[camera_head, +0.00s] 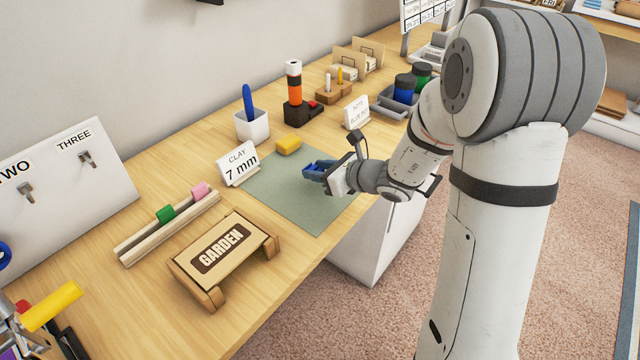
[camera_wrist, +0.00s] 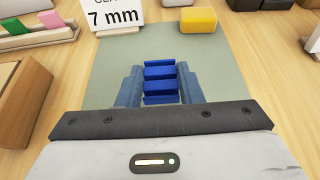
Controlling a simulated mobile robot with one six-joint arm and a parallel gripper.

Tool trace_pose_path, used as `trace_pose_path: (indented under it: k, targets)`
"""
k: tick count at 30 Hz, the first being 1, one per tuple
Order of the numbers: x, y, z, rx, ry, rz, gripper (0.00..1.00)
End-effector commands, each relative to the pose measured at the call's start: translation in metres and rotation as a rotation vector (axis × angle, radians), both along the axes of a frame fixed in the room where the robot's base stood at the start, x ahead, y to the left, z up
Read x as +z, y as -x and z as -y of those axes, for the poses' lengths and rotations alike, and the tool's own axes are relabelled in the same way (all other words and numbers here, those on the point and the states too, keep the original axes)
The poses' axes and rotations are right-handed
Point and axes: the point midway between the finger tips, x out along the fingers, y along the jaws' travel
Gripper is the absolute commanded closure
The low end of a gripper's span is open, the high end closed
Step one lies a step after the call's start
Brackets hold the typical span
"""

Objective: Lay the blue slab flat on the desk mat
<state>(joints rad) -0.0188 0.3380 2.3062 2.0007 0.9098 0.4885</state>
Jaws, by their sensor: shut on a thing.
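The desk mat (camera_head: 285,200) is a grey-green sheet on the wooden desk; it also fills the middle of the wrist view (camera_wrist: 225,80). My gripper (camera_head: 319,172) is over the mat's right part. In the wrist view its two blue-grey fingers (camera_wrist: 160,87) are shut on the blue slab (camera_wrist: 160,72), which shows as blue bands with dark gaps between them. The fingers hide the slab's sides. I cannot tell whether the slab touches the mat or hangs just above it.
A yellow block (camera_head: 288,145) sits at the mat's back edge. The "CLAY 7 mm" sign (camera_head: 238,165) stands at its left corner, and the "GARDEN" stand (camera_head: 222,250) is at front left. A small sign (camera_head: 356,112) stands behind my gripper. The mat's left part is clear.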

Motion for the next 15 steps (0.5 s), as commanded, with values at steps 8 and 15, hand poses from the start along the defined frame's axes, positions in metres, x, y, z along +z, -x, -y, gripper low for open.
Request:
trace_pose_path:
  k: [8,15]
  targets:
    - [-0.035,0.0,0.0,-0.001,-0.001,-0.004,0.93]
    - [-0.038,0.0,0.0,-0.001,-0.001,0.001,0.93]
